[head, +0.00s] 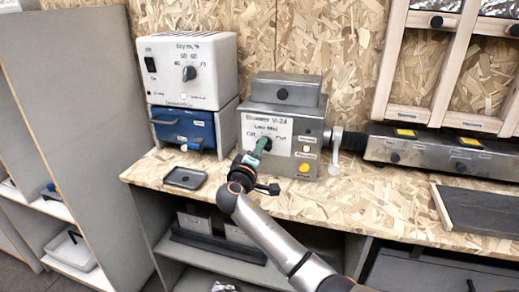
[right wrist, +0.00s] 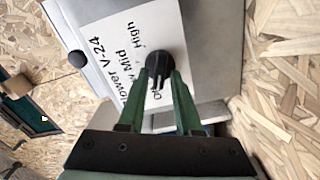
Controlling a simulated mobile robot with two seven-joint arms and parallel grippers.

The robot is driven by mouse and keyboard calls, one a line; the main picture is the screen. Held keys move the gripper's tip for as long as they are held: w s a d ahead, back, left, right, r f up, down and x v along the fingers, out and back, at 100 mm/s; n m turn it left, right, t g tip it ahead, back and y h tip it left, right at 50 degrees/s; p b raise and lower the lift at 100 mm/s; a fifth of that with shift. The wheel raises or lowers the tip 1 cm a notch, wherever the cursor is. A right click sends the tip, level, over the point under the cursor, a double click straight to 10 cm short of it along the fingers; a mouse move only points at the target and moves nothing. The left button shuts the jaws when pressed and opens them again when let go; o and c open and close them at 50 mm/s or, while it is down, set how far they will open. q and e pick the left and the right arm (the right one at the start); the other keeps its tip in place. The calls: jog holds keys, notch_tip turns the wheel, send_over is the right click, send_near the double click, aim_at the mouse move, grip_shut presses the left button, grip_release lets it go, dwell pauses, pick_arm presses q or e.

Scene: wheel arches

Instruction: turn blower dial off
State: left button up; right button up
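The blower (head: 285,108) is a grey metal box on the workbench, with a white label reading "Blower V-24" and Off, Low, Mid and High around a dial. The black blower dial (right wrist: 158,64) shows in the right wrist view; its pointer setting is hard to tell. My right gripper (head: 264,145) is at the front of the blower, and its green fingers (right wrist: 161,80) sit on both sides of the dial, apparently gripping it. In the head view the fingers hide the dial and part of the label. My left gripper is not in view.
A white box with its own dial (head: 189,73) stands on a blue unit (head: 184,129) at left. The blower also has a yellow button (head: 304,168). A hose fitting (head: 336,142) is at its right. A small black tray (head: 185,178) lies on the bench (head: 225,168).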

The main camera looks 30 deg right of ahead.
jog(key=shift+o, duration=0.9)
jog(key=v, duration=1.2)
jog(key=shift+s+a, duration=0.15)
jog(key=shift+a, duration=0.1)
